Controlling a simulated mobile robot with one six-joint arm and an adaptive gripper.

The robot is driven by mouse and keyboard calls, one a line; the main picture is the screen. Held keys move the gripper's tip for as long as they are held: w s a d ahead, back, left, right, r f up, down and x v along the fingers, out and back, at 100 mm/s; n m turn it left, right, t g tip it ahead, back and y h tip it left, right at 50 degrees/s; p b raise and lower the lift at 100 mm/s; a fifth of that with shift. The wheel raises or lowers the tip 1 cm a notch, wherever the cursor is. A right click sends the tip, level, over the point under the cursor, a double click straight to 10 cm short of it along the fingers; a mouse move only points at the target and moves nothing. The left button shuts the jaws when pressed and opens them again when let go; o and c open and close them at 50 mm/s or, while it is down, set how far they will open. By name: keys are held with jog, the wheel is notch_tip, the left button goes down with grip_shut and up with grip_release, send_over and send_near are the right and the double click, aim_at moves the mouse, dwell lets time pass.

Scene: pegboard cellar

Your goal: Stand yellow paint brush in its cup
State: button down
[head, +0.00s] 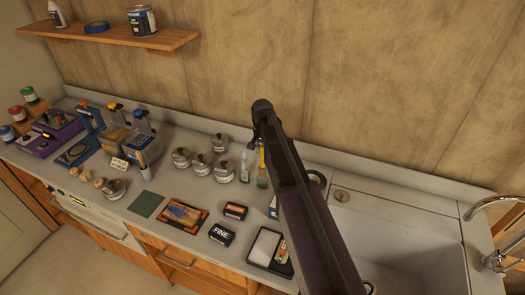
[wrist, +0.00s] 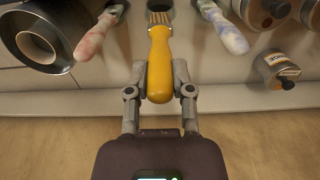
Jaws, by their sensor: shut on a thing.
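My gripper (wrist: 158,82) is shut on the yellow paint brush (wrist: 159,62), one finger on each side of the handle near its end. The brush's tan bristles point away from my gripper, toward the top of the wrist view. In the head view the brush (head: 262,165) hangs bristles-down above the back of the counter, beside my dark arm.
A dark-rimmed roll (wrist: 37,38) and metal jars (head: 223,171) stand nearby. The wall is close behind. A sink (head: 400,240) lies right; small boxes (head: 221,235) and a tray (head: 257,261) lie in front.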

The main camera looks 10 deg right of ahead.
aim_at(262, 166)
jog(key=shift+f+b, duration=2.25)
jog(key=shift+f, duration=0.2)
jog(key=shift+c, duration=2.1)
grip_release()
jog(key=shift+r, duration=0.2)
